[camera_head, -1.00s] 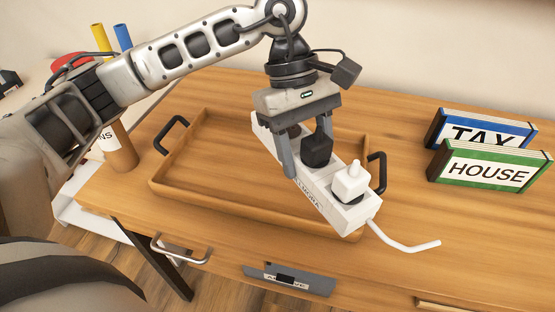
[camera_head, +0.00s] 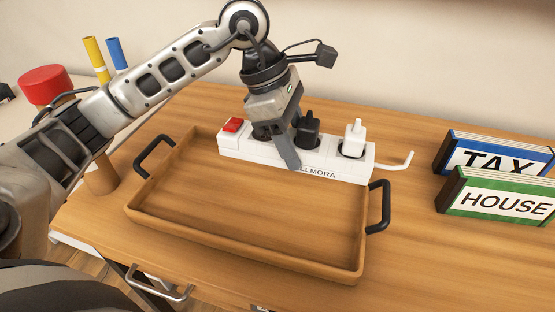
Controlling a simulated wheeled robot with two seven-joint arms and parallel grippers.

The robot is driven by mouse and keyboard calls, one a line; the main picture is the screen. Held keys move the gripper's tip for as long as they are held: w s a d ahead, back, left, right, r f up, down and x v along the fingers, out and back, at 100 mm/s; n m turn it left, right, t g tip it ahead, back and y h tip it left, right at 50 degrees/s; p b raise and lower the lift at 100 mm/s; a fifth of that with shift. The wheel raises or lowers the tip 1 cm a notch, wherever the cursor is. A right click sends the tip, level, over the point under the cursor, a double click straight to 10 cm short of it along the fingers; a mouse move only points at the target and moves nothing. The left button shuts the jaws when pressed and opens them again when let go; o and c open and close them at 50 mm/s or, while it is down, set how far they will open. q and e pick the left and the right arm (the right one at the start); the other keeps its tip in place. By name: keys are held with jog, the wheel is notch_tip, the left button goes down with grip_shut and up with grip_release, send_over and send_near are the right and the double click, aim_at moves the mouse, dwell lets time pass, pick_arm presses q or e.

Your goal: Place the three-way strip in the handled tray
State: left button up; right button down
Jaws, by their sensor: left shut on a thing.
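The white three-way strip (camera_head: 322,170) has a red switch at its left end, a black plug and a white plug in it, and a short white cord at its right end. My left gripper (camera_head: 288,160) is shut on the strip near its middle, fingers pointing down. The strip lies across the back edge of the wooden handled tray (camera_head: 240,215) in the picture; I cannot tell whether it touches the tray. The tray is brown with black handles at left and right, and its visible floor is bare. My right gripper is not in view.
A green HOUSE binder (camera_head: 495,195) and a blue TAX binder (camera_head: 490,155) stand at the right. A cardboard holder (camera_head: 101,178) is left of the tray, with yellow and blue tubes behind my arm. A red-topped object (camera_head: 45,85) is at far left.

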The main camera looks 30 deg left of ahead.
pick_arm(q)
jog(key=w+a+f, duration=0.1)
jog(key=f, duration=0.1)
jog(key=w+a+f, duration=0.1)
jog(key=a+f, duration=0.1)
jog(key=w+a+f, duration=0.1)
jog(key=w+f, duration=0.1)
jog(key=shift+a+f, duration=0.15)
jog(key=shift+a, duration=0.25)
jog(key=shift+f, duration=1.65)
jog(key=shift+f, duration=0.15)
jog(key=o, duration=1.2)
jog(key=v, duration=0.7)
jog(key=shift+a+r, duration=0.2)
jog(key=shift+r, duration=0.15)
